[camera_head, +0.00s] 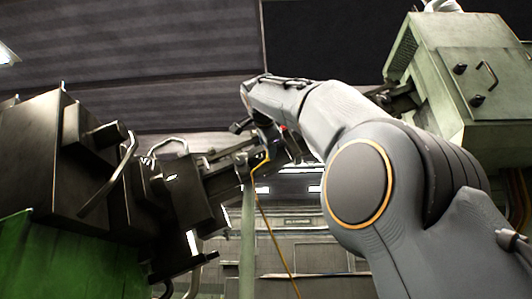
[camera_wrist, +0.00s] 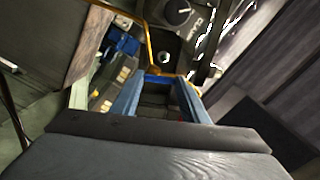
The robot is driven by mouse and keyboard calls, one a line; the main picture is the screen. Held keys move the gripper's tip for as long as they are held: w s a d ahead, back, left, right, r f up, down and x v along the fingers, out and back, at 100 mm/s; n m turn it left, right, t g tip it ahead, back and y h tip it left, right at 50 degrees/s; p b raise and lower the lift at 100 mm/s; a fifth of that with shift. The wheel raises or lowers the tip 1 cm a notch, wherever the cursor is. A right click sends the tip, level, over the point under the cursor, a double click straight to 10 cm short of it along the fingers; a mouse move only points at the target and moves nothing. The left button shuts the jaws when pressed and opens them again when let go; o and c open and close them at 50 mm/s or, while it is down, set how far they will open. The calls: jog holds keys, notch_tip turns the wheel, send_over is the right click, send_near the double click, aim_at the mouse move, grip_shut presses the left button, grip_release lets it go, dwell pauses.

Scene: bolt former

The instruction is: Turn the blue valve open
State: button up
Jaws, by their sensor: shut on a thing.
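In the wrist view, my gripper (camera_wrist: 160,92) has its two bluish fingers reaching forward, one on each side of a dark part with a blue edge. This blue part, seemingly the blue valve (camera_wrist: 166,77), lies between the fingertips, and the gripper is shut on it. Most of the valve is hidden by the fingers, so its turn angle cannot be told. In the head view, my gripper (camera_head: 268,138) is at the machine's dark mechanism, small and partly hidden behind my arm.
A round black dial (camera_wrist: 177,12) and another blue part (camera_wrist: 124,42) sit beyond the fingers. A yellow cable (camera_head: 262,165) hangs near the gripper. Dark machine housing (camera_head: 95,150) stands at left, a pale green cabinet (camera_head: 455,75) at upper right.

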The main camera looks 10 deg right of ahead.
jog(key=m, duration=0.3)
jog(key=m+b, duration=0.1)
jog(key=m, duration=0.1)
jog(key=shift+d+r, duration=0.1)
jog(key=shift+d, duration=0.2)
jog(key=shift+s, duration=0.1)
dwell(0.3)
jog(key=o, duration=1.1)
jog(key=shift+c, duration=0.2)
jog(key=b+v, duration=0.3)
jog(key=v, duration=0.4)
jog(key=shift+s, duration=0.4)
